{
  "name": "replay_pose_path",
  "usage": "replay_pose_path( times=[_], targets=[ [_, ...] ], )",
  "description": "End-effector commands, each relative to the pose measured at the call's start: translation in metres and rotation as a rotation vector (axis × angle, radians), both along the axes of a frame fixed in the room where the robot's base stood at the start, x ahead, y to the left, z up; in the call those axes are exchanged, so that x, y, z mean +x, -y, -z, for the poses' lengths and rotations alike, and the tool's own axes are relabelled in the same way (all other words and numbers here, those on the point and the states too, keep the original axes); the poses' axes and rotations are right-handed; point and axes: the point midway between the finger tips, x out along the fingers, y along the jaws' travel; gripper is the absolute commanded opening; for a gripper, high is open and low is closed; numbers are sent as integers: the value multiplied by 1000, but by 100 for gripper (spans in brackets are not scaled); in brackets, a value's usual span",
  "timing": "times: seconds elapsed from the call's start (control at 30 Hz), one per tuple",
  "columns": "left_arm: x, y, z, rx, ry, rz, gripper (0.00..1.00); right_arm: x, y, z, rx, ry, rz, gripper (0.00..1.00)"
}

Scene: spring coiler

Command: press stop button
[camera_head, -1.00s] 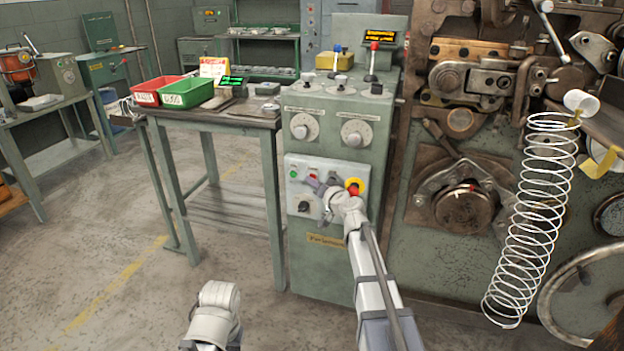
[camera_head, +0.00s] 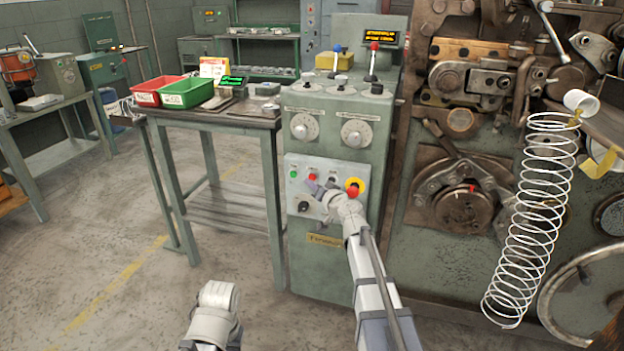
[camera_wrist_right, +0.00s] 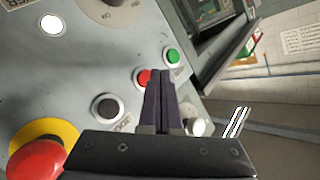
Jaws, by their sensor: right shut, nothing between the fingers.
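A grey control panel (camera_head: 290,218) on the green cabinet carries a small red button (camera_head: 312,177), with a green button (camera_head: 294,174) to its left. The red button also shows in the right wrist view (camera_wrist_right: 144,77). My right gripper (camera_head: 313,187) is shut and empty, just in front of the panel below the red button. In the right wrist view its fingertips (camera_wrist_right: 160,72) overlap the red button's right edge; I cannot tell whether they touch it. Part of my left arm shows at the bottom, but its gripper is not visible.
A large red emergency button on a yellow ring (camera_head: 354,188) sits to the right on the panel, close to my right wrist. A black button (camera_wrist_right: 107,108) and a dark knob (camera_head: 303,206) are nearby. A side table (camera_head: 230,122) stands left; the coiling machine (camera_head: 400,235) stands right.

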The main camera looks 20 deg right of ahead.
Motion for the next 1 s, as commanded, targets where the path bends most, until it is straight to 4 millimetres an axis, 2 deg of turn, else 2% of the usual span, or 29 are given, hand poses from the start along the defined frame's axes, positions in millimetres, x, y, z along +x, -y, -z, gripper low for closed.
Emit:
replay_pose_path(
  times=[0.27,0.8,1.0],
  targets=[
    [0,0,0,0,0,0,0,-2,-2,0,0,0,0,0],
    [0,0,0,0,0,0,0,-41,-27,0,1,0,-1,0],
    [0,0,0,0,0,0,0,-41,-28,0,1,0,0,0]
  ],
)
